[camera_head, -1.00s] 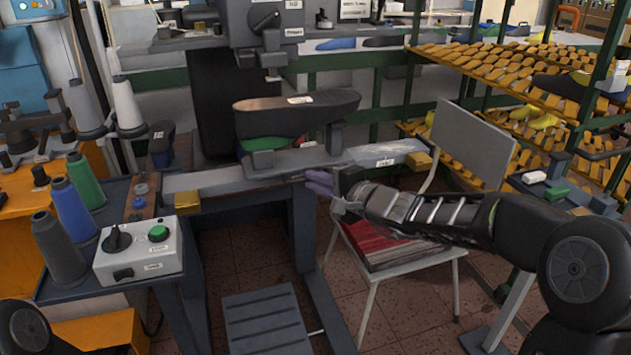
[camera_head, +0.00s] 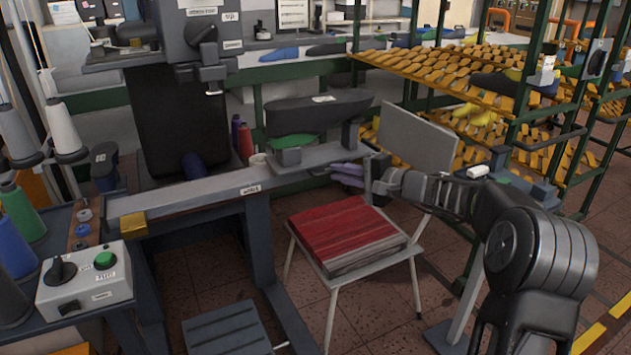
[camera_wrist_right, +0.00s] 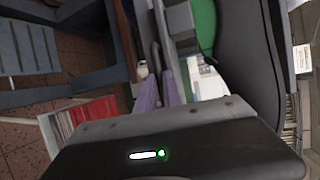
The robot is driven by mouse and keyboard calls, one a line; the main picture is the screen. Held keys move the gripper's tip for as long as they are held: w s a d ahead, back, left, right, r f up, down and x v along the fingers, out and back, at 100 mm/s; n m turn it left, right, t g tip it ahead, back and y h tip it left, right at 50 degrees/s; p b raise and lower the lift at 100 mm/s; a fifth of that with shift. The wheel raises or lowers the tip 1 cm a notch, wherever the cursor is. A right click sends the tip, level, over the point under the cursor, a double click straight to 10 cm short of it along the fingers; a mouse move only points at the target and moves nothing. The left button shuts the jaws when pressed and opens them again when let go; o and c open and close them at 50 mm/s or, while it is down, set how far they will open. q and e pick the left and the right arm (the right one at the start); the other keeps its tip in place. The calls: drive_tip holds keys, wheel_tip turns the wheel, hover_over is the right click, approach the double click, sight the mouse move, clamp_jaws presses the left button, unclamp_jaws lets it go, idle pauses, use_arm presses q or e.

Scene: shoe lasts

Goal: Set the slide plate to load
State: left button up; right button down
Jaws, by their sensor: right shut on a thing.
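The slide plate (camera_head: 322,157) is a grey plate on a long grey rail (camera_head: 195,196), at the rail's right part. It carries a dark shoe last (camera_head: 318,112) with a green part below it. A label (camera_head: 250,189) shows on bare rail left of the plate; the rail's right end is partly hidden by my right arm. My right gripper (camera_head: 348,175), with purple fingers, is at the plate's right front. In the right wrist view, its fingers (camera_wrist_right: 160,92) are shut around a thin dark bar at the plate. My left gripper is out of view.
A control box (camera_head: 84,281) with a knob and green button stands at left. A gold block (camera_head: 133,223) marks the rail's left end. A chair (camera_head: 418,138) with a red stack (camera_head: 344,232) stands below my right arm. Racks (camera_head: 470,75) of lasts stand behind.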

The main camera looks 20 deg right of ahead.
drive_tip(key=d, duration=0.3)
drive_tip(key=shift+d, duration=0.3)
drive_tip(key=c, duration=1.8)
unclamp_jaws()
drive_tip(key=shift+d+f, duration=0.1)
drive_tip(key=shift+d, duration=0.05)
drive_tip(key=shift+o, duration=0.2)
drive_tip(key=v, duration=0.7)
drive_tip(key=shift+s+b, duration=0.3)
drive_tip(key=shift+b, duration=0.1)
